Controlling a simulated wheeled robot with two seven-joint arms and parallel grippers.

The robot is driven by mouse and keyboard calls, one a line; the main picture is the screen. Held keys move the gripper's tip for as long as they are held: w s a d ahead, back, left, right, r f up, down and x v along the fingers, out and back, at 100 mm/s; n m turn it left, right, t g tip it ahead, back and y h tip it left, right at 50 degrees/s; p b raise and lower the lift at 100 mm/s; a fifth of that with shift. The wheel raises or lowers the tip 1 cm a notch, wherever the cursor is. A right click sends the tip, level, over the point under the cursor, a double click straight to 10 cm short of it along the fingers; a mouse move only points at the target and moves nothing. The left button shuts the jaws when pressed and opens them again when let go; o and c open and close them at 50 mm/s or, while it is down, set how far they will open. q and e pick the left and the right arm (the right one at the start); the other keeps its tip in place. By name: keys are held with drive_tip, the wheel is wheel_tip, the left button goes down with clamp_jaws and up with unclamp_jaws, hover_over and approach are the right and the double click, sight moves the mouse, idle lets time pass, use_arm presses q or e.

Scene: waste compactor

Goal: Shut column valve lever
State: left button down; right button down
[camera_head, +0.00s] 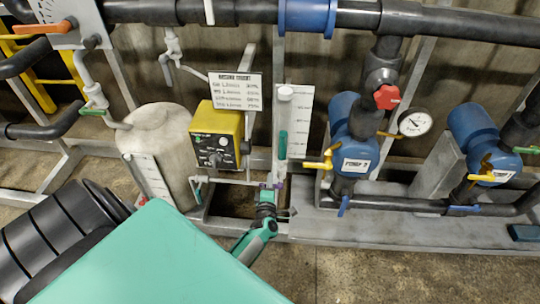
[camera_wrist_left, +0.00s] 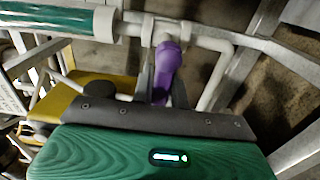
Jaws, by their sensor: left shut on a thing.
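The column valve lever is purple and shows in the left wrist view (camera_wrist_left: 168,62), just below a white pipe fitting at the end of the green column tube (camera_wrist_left: 60,18). In the head view only a small bit of purple shows at the gripper tip. My left gripper (camera_head: 269,190) is at the foot of the column (camera_head: 283,145), with its fingers shut around the lever. In the left wrist view its fingers (camera_wrist_left: 162,92) sit on both sides of the lever, and its lower end is hidden. My right gripper is not in view.
A yellow control box (camera_head: 216,135) and a pale tank (camera_head: 160,150) stand left of the column. Blue pumps (camera_head: 353,140) with yellow valve handles (camera_head: 320,163) stand to the right. A grey frame base (camera_head: 400,228) runs along the front, with open floor before it.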

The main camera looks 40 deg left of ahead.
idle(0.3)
use_arm(q)
drive_tip(key=c, duration=1.4)
unclamp_jaws()
drive_tip(key=shift+d, duration=0.1)
drive_tip(key=v, duration=1.3)
drive_tip(key=shift+s+d, duration=0.15)
drive_tip(key=shift+s, duration=0.25)
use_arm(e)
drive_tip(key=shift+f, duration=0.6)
